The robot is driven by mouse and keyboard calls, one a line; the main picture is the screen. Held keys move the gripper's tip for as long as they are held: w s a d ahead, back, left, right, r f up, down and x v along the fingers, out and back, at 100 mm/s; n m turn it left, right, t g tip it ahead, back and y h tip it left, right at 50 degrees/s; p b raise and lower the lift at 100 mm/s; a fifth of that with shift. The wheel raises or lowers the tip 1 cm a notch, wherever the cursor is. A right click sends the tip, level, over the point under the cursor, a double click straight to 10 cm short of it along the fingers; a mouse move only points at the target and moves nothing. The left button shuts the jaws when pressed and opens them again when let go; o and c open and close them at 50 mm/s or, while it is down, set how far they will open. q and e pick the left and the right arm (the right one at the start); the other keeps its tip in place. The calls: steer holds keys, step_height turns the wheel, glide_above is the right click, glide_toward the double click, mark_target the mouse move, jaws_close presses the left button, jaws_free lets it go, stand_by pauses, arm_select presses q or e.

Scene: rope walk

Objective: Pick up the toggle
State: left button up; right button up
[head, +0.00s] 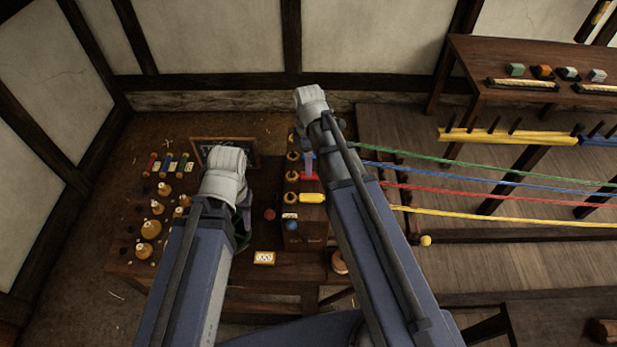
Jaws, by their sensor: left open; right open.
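I cannot tell for certain which piece is the toggle. A yellow cylindrical piece (312,198) lies on the dark wooden stand, with a red piece (311,177) just behind it. Several small coloured rods (167,164) lie at the left of the workbench. My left gripper (243,224) is open and mostly hidden behind its own wrist, over the middle of the bench left of the stand. My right gripper (309,163) is open and partly hidden by its arm, close over the stand near the red piece. I see nothing held in either gripper.
Several wooden pegs or bobbins (149,229) stand on the bench's left. A small slate (226,150) is at its back. Green, blue, red and yellow ropes (500,215) stretch to the right. A shelf (465,62) with coloured blocks stands at the back right.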

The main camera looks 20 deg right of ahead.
mark_target(303, 176)
steer(key=f+b, duration=0.4)
steer(key=f, duration=0.1)
steer(key=shift+s+b, duration=0.2)
steer(key=shift+b, duration=0.15)
steer(key=shift+c, duration=0.3)
jaws_close()
